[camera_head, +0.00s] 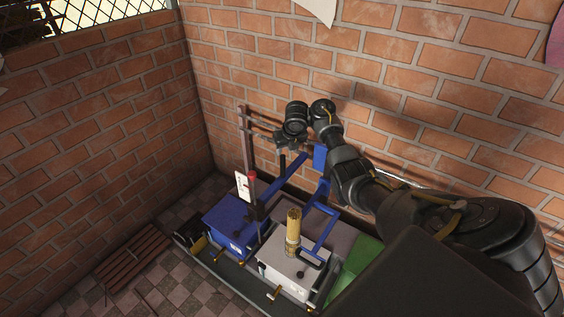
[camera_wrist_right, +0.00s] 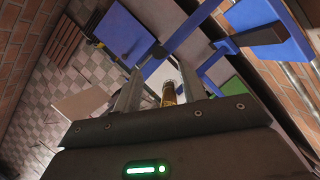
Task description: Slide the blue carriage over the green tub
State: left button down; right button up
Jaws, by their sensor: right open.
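The blue carriage (camera_head: 322,236), a frame of blue bars, stands around and over the light grey tub (camera_head: 292,272). In the right wrist view, blue bars and a plate (camera_wrist_right: 270,30) show ahead of my gripper. The green tub (camera_head: 358,262) is right of the grey tub in the head view, partly hidden by my right arm; a green surface also shows in the right wrist view (camera_wrist_right: 238,94). My right gripper (camera_head: 287,143) is above and behind the tubs, near the brick wall. Its fingers are apart and empty in the right wrist view (camera_wrist_right: 163,92). My left gripper is not seen.
A blue tub (camera_head: 230,222) stands left of the grey one. A post with a red-topped part (camera_head: 252,188) rises nearby. Brick walls close in behind and left. A slatted wooden piece (camera_head: 131,256) lies on the floor.

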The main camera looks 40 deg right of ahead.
aim_at(282, 161)
jog(key=shift+w+f, duration=0.1)
jog(key=shift+f, duration=0.3)
jog(key=b+x, duration=0.4)
jog(key=x, duration=0.6)
grip_shut()
